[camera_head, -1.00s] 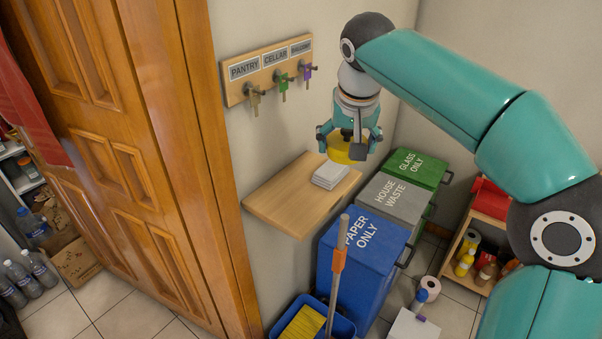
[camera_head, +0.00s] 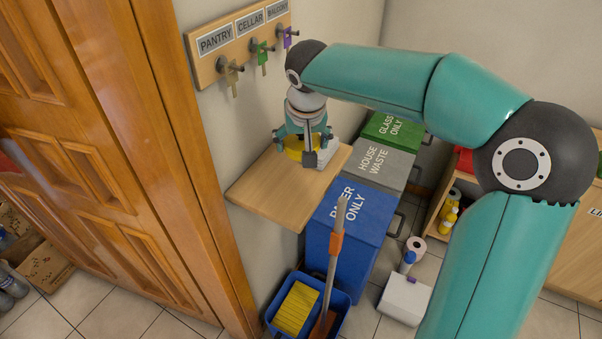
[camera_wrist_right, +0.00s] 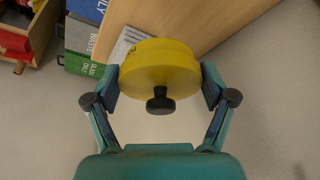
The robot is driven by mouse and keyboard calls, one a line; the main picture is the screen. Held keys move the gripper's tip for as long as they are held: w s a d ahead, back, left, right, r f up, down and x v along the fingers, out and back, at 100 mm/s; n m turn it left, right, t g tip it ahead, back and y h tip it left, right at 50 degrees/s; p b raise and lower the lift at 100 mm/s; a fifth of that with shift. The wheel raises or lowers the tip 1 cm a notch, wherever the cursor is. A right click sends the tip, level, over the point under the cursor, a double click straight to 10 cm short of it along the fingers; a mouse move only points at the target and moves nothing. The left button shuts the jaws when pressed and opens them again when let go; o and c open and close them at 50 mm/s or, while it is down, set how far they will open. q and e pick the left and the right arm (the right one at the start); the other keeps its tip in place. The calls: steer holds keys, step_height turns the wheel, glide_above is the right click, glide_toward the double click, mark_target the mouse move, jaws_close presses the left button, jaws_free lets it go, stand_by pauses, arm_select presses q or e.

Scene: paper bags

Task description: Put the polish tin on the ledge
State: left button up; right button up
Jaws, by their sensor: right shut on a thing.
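The polish tin is a round yellow tin with a black knob. It shows in the head view (camera_head: 294,148) and in the right wrist view (camera_wrist_right: 158,68). My right gripper (camera_head: 302,150) is shut on it, with a finger on each side of the tin in the right wrist view (camera_wrist_right: 160,80). The ledge (camera_head: 285,189) is a light wooden shelf on the wall. The tin is over the ledge's back part, close beside the white stack; I cannot tell whether it touches the wood. My left gripper is not in view.
The white stack (camera_head: 328,152) lies on the ledge, partly hidden by my gripper. A key rack (camera_head: 243,45) with several keys hangs above. Blue (camera_head: 340,235), grey (camera_head: 376,166) and green bins (camera_head: 392,131) stand beside the ledge. The ledge's front left is clear.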

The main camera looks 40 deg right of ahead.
mark_target(302, 178)
step_height(302, 178, down, 9)
steer(key=shift+r, duration=0.1)
stand_by(0.4)
steer(key=o, duration=1)
